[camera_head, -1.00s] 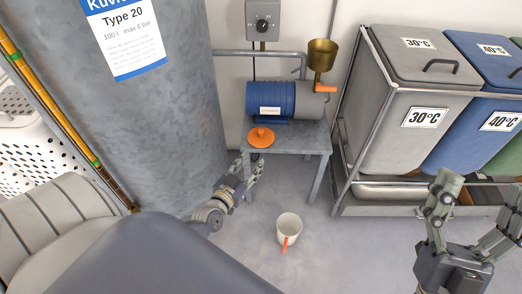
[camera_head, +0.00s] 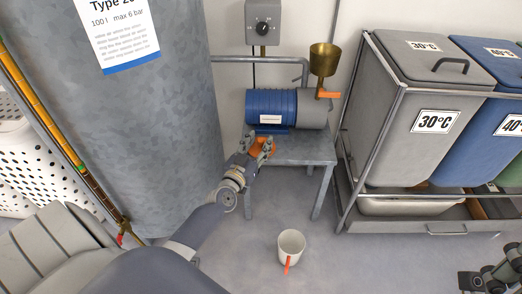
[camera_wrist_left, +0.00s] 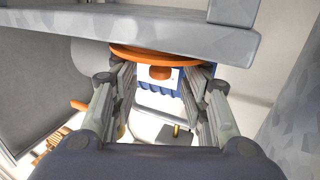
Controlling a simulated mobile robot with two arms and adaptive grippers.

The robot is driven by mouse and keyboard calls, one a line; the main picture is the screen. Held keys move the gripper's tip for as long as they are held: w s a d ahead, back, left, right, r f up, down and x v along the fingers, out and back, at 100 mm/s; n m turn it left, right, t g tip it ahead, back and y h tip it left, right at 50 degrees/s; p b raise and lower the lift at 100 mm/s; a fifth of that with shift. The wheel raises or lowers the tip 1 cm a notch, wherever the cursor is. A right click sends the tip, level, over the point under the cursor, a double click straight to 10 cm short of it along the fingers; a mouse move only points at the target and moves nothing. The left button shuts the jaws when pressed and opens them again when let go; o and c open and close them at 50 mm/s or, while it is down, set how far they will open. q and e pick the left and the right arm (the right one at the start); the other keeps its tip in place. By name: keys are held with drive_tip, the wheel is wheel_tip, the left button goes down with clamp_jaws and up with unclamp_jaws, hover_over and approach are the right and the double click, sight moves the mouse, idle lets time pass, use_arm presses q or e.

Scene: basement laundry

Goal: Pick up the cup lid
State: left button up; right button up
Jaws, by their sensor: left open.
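The orange cup lid (camera_head: 264,149), a round disc with a knob, is at the front of the small grey table (camera_head: 308,150), partly hidden by my left gripper (camera_head: 259,146). My left gripper is open, with its fingers on either side of the lid. The left wrist view shows the lid's knob (camera_wrist_left: 160,73) in the gap between the fingers (camera_wrist_left: 158,85), with no clear grip on it. A white cup (camera_head: 291,243) with an orange handle stands on the floor in front of the table. My right gripper (camera_head: 500,275) is cut off at the lower right corner.
A blue and grey pump motor (camera_head: 272,108) stands on the table just behind the lid, with a brass funnel (camera_head: 323,60) behind it. Laundry bins (camera_head: 415,150) in a metal frame stand to the right. A large grey tank (camera_head: 160,130) is close on the left.

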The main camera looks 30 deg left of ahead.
use_arm(q)
drive_tip(key=shift+w+a, duration=0.2)
drive_tip(key=shift+w, duration=0.85)
clamp_jaws()
